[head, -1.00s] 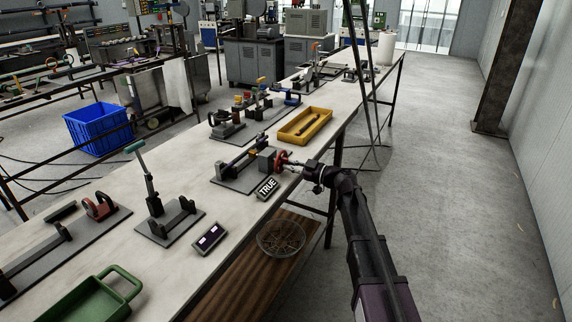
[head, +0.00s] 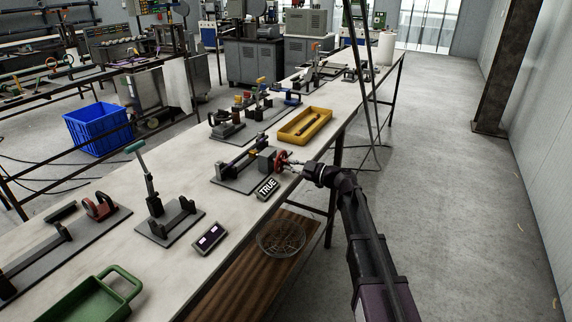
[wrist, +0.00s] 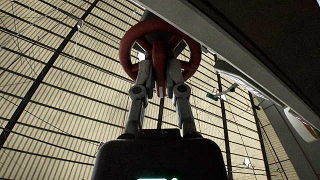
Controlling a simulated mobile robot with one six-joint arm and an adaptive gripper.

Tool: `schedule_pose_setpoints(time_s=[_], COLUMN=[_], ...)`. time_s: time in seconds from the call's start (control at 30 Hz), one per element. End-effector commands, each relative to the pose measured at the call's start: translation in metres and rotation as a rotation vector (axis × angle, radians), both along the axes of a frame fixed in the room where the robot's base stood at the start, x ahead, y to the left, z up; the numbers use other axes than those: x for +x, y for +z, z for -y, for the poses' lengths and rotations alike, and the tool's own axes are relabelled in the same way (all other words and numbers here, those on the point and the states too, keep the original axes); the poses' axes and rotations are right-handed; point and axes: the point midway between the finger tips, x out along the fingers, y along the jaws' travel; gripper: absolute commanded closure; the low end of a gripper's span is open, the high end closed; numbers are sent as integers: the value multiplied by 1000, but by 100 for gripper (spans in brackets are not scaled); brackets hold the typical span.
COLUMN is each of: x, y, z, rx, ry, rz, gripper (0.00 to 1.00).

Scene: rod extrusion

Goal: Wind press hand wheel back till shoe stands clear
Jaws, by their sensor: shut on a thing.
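The press (head: 242,168) stands on a dark base plate near the bench's right edge. Its red hand wheel (head: 281,160) faces right, toward my arm. My gripper (head: 289,165) reaches in from the right at the wheel. In the wrist view the red wheel (wrist: 127,52) is close ahead, and both fingers of my gripper (wrist: 160,72) are closed on its middle, around a spoke or hub part. Which part they grip is not clear. The press's shoe is too small to make out in the head view, so its gap cannot be told.
A black sign reading TRUE (head: 267,188) sits just in front of the press. A yellow tray (head: 305,126) is behind it, and a lever fixture (head: 170,220) is at left. A wire basket (head: 281,239) is below the bench edge. The floor at right is clear.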

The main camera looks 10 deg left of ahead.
Motion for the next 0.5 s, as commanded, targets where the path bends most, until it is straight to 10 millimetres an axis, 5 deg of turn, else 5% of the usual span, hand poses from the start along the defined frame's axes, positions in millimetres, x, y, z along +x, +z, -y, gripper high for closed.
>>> schedule_pose_setpoints(time_s=[0.5], x=[2], y=[0], z=[0], rx=[-27], ry=[-3], rz=[77], gripper=[100])
